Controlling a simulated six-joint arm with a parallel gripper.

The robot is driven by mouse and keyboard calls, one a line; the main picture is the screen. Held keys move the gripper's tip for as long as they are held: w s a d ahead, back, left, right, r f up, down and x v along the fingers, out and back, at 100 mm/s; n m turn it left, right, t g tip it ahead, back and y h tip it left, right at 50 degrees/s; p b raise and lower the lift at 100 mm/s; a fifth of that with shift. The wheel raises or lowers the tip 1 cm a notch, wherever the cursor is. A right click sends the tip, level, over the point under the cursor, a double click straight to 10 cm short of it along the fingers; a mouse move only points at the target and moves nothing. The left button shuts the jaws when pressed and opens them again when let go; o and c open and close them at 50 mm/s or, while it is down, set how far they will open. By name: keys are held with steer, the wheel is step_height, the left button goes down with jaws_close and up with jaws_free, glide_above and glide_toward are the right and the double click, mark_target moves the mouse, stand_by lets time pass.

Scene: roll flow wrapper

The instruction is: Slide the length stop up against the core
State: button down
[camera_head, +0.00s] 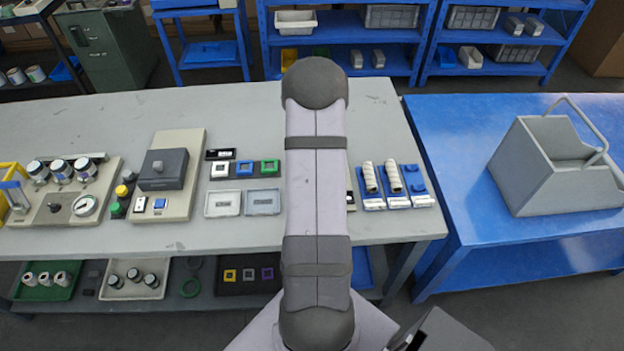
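I cannot single out the length stop or the core for certain. Two pale ribbed rolls (381,178) stand tilted on blue bases on the right part of the grey table, just right of my arm. White blocks (423,200) sit at the front of the blue bases, and small blue pieces (410,168) lie to the right of the rolls. My arm link runs up the middle of the picture and hides the table behind it. A dark block (440,332) at the bottom right edge may be part of my gripper; it is cut off and its fingers cannot be made out.
The grey table (240,115) also carries a beige station with a grey box (164,170), small square frames (245,168), grey trays (223,204) and a jar station with a dial (83,205). A blue table (455,130) at right holds a grey bin (550,170).

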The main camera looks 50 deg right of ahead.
steer(key=shift+r, duration=0.1)
stand_by(0.7)
steer(key=shift+r, duration=0.1)
steer(key=shift+r+p, duration=0.15)
steer(key=shift+p, duration=0.2)
steer(key=shift+s+r+p, duration=0.1)
steer(key=shift+r+p, duration=1.25)
steer(key=shift+r, duration=0.3)
step_height(320, 180, up, 4)
steer(key=p, duration=0.3)
steer(key=shift+a, duration=0.1)
